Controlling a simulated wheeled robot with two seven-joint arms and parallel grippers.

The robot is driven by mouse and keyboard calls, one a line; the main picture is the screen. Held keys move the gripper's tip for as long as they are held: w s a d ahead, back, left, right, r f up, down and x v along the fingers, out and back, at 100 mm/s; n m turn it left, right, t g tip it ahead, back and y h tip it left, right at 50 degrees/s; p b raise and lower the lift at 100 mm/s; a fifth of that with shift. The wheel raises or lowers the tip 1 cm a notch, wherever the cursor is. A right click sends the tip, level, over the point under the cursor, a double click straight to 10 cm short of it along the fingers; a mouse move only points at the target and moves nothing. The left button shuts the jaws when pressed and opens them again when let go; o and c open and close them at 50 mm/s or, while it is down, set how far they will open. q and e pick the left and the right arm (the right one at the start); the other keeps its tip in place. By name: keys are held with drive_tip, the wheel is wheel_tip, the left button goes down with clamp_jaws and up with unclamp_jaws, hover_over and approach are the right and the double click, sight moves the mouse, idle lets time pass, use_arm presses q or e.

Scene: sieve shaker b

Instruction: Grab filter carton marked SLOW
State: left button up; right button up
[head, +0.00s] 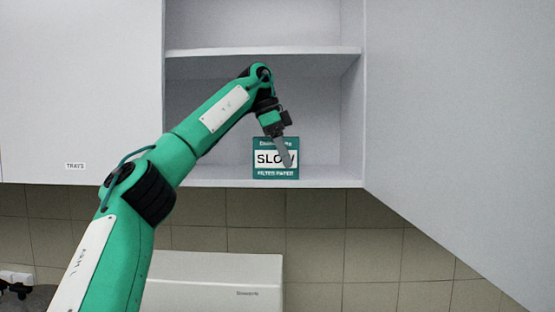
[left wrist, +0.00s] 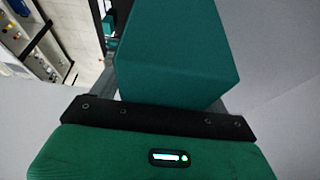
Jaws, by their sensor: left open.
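The carton marked SLOW (head: 262,173) is teal with a white label band and the words FILTER PAPER. It stands upright at the front of the cabinet's lower shelf in the head view. My left gripper (head: 286,152) reaches down to it from above, and a grey finger covers the right part of its label. In the left wrist view the teal carton (left wrist: 175,50) fills the space ahead of the gripper, with bits of grey finger showing on either side of it. The gripper is open; whether a finger touches the carton I cannot tell. My right gripper is not in view.
The open cabinet has an upper shelf (head: 260,52) above my wrist and a side wall (head: 352,120) right of the carton. A door labelled TRAYS (head: 75,120) is at left. A white appliance (head: 220,283) stands below. The shelf right of the carton is clear.

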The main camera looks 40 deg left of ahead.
use_arm(q)
drive_tip(key=shift+s+a, duration=0.1)
drive_tip(key=shift+a, duration=0.05)
drive_tip(key=c, duration=1.2)
